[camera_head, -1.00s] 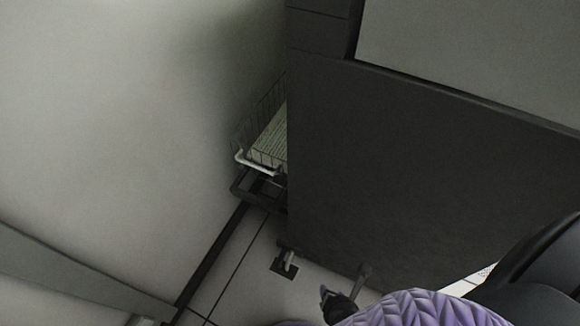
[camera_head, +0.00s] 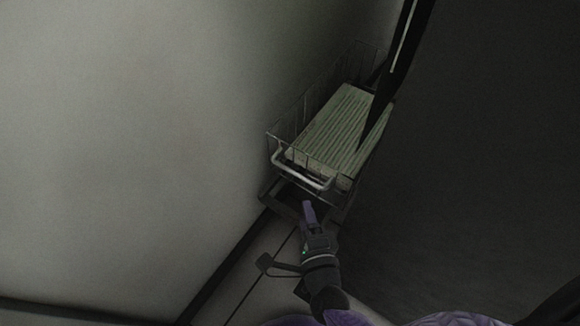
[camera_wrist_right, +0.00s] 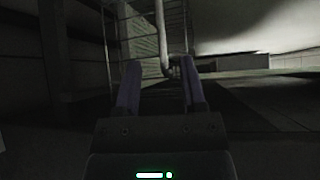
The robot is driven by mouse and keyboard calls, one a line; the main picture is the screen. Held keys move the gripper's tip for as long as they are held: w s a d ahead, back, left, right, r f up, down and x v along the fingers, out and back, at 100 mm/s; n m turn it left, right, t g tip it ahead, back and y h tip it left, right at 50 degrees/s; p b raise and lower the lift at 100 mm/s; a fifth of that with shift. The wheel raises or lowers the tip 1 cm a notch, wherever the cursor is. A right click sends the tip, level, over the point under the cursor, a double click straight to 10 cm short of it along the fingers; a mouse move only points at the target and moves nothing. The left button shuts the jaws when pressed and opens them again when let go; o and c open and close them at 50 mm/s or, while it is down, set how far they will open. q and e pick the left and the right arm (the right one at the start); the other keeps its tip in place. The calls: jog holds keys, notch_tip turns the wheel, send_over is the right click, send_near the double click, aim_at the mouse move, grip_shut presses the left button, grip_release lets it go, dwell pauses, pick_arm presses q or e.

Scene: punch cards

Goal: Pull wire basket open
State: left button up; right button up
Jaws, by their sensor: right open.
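The wire basket (camera_head: 291,121) stands in the narrow space between the pale wall and the dark cabinet and holds pale greenish punch cards (camera_head: 335,128). Its pale bar handle (camera_head: 297,176) runs along the front. My right gripper (camera_head: 308,208) points up toward the handle from just below it in the head view. In the right wrist view my right gripper (camera_wrist_right: 160,85) has its two fingers apart, with nothing held. The pale handle bar (camera_wrist_right: 162,38) shows upright beyond the gap between the fingertips. I cannot tell whether they touch it. My left gripper is out of view.
The pale wall (camera_head: 130,130) bounds the left side, close to the basket. The dark cabinet panel (camera_head: 460,170) bounds the right. A dark frame lies under the basket front. A strip of pale floor (camera_head: 255,262) is clear below.

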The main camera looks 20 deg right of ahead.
aim_at(296, 176)
jog(key=w+d+f+b, duration=0.1)
jog(key=w+b, duration=0.2)
jog(key=w, duration=0.6)
jog(key=shift+w+f+b, duration=0.15)
jog(key=shift+w+b, duration=0.15)
jog(key=shift+c, duration=0.4)
jog(key=c, duration=0.5)
grip_shut()
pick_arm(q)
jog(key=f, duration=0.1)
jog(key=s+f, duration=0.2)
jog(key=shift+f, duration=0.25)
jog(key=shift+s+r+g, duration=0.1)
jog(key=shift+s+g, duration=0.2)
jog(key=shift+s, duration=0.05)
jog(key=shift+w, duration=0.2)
